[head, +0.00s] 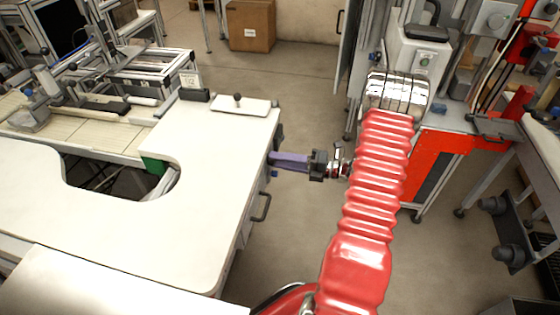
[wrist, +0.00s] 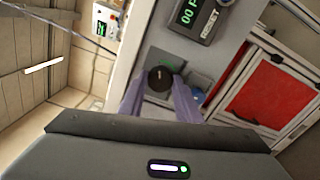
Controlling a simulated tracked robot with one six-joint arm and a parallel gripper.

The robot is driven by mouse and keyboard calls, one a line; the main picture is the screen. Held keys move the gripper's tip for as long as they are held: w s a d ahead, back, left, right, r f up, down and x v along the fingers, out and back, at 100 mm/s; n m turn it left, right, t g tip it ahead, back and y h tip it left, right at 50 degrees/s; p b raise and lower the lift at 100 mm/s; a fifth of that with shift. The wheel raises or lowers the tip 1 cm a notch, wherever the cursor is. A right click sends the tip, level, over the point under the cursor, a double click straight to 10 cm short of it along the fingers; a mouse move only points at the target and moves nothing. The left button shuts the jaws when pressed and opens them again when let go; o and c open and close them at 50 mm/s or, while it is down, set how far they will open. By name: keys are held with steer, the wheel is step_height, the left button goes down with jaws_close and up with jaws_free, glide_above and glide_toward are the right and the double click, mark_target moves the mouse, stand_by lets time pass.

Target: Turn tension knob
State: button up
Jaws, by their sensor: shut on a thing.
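A round black tension knob (wrist: 160,79) with a pale mark on top sits on a grey plate in the wrist view. My gripper (wrist: 161,84) has its two purple fingers on either side of the knob, closed on it. In the head view my gripper (head: 271,158) reaches left to the right side of the white table, and the knob is hidden there.
The white table (head: 110,215) has a handle on its side below my gripper. In the wrist view, a display box (wrist: 193,16) with green digits and a blue part (wrist: 197,95) are near the knob. A red-fronted cabinet (head: 437,165) stands right of my arm.

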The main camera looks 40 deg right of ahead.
steer(key=m, duration=0.5)
steer(key=shift+d+f, duration=0.15)
steer(key=shift+m, duration=0.3)
steer(key=o, duration=1.1)
steer(key=shift+c, duration=0.2)
steer(key=v, duration=1.3)
steer(key=shift+s+d, duration=0.2)
steer(key=shift+s, duration=0.1)
